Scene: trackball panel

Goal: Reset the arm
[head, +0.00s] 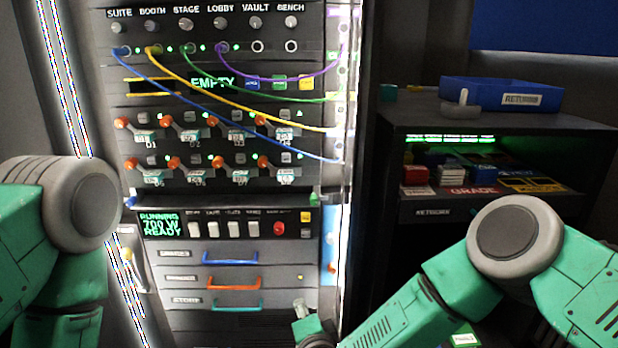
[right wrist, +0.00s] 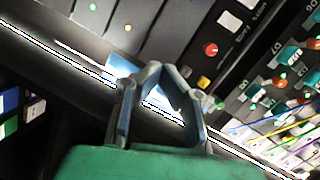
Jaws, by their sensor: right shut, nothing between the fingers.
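My right arm (head: 440,290) comes in from the right, with its elbow bent in front of the dark cabinet. My right gripper (head: 301,309) is low in front of the rack's bottom panels, partly cut by the frame edge. In the right wrist view its fingers (right wrist: 160,70) meet at the tips with nothing between them, seen against the rack's bright edge. My left arm (head: 75,215) shows at the left edge, bent downward. Its gripper is out of view.
The rack (head: 215,180) has knobs, switches and drawer handles. Blue, yellow, green and purple cables (head: 265,78) run to its right edge. Its displays read EMPTY and RUNNING 700 W READY. A dark cabinet (head: 400,118) on the right carries a blue RETURNS tray (head: 545,97).

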